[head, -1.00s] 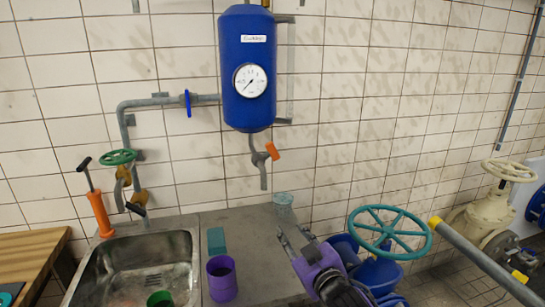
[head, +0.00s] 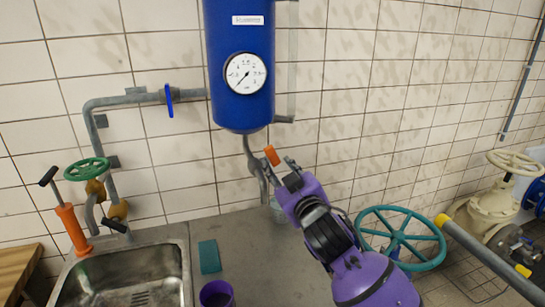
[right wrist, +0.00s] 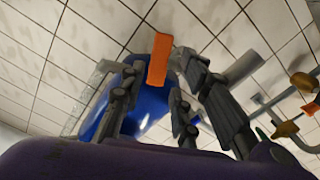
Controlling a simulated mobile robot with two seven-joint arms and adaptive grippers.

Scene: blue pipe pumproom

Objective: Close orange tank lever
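The orange tank lever (head: 271,155) sits on the grey outlet pipe (head: 250,150) below the blue tank (head: 238,70). My right gripper (head: 277,173) is just below and right of the lever, with its fingers pointing toward it. In the right wrist view, the lever (right wrist: 159,60) stands between and beyond the spread fingers of the gripper (right wrist: 160,80). The fingers are apart and hold nothing; I cannot tell whether one touches the lever. The blue tank (right wrist: 145,110) shows behind it. My left gripper is not in view.
A metal sink (head: 125,275), a teal block (head: 209,256) and a purple cup (head: 216,294) are at lower left. A glass (head: 279,210) stands behind my right gripper. A teal handwheel (head: 400,238) is close right of my arm.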

